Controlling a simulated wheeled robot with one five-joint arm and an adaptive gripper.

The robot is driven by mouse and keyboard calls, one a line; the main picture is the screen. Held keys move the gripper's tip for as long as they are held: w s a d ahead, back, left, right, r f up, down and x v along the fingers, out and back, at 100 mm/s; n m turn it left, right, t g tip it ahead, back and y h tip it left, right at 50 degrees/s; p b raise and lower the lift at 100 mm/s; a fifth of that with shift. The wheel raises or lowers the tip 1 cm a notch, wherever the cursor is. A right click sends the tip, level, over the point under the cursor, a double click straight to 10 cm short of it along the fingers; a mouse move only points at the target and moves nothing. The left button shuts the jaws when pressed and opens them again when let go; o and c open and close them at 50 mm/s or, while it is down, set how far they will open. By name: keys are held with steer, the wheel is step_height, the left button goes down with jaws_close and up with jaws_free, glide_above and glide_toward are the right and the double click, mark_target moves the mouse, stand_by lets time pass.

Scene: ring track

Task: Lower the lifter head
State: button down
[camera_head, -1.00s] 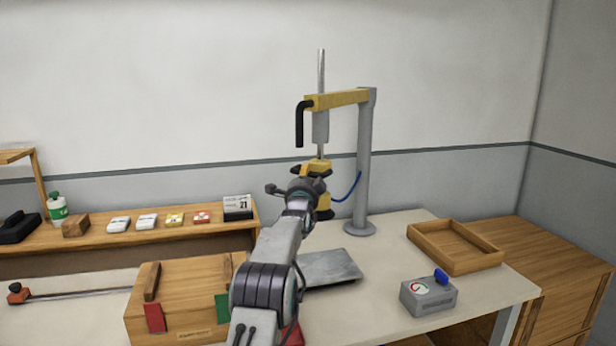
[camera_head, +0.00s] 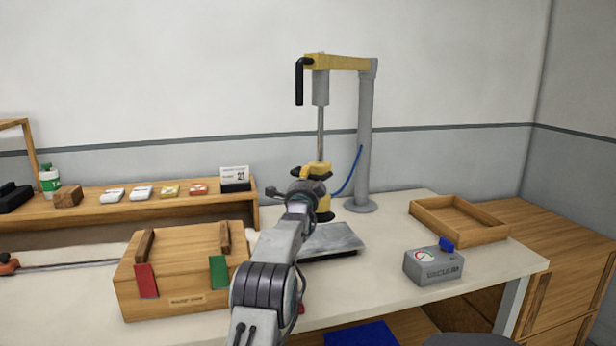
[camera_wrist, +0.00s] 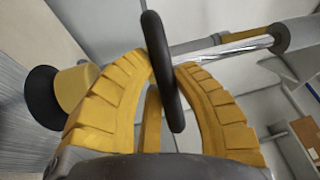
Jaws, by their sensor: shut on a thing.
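The lifter head (camera_head: 322,168) is yellow with black parts and hangs on a shiny rod under the yellow lifter arm (camera_head: 338,62). My gripper (camera_wrist: 163,66) has its yellow fingers shut on a black handle (camera_wrist: 160,62) of the head. In the head view my wrist hides much of the lifter head. In the wrist view a yellow cone with a black suction cup (camera_wrist: 42,98) shows at the left. A grey metal plate (camera_head: 335,241) lies on the table below the head. I cannot tell whether a cup touches it.
The grey post (camera_head: 365,140) stands behind the head, with a blue hose (camera_head: 351,172) beside it. A gauge box with a blue knob (camera_head: 433,267) and an empty wooden tray (camera_head: 425,222) are at the right. A wooden box (camera_head: 180,285) stands left of my arm.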

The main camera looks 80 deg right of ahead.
step_height(320, 180, down, 8)
steer(key=b, duration=0.5)
steer(key=shift+f, duration=0.15)
steer(key=c, duration=1)
jaws_free()
steer(key=shift+o, duration=0.2)
steer(key=shift+r, duration=0.2)
steer(key=shift+a, duration=0.15)
steer(key=a+f, duration=0.2)
steer(key=a, duration=0.9)
steer(key=shift+a, duration=0.2)
steer(key=shift+w, duration=0.1)
steer(key=shift+a+f, duration=0.1)
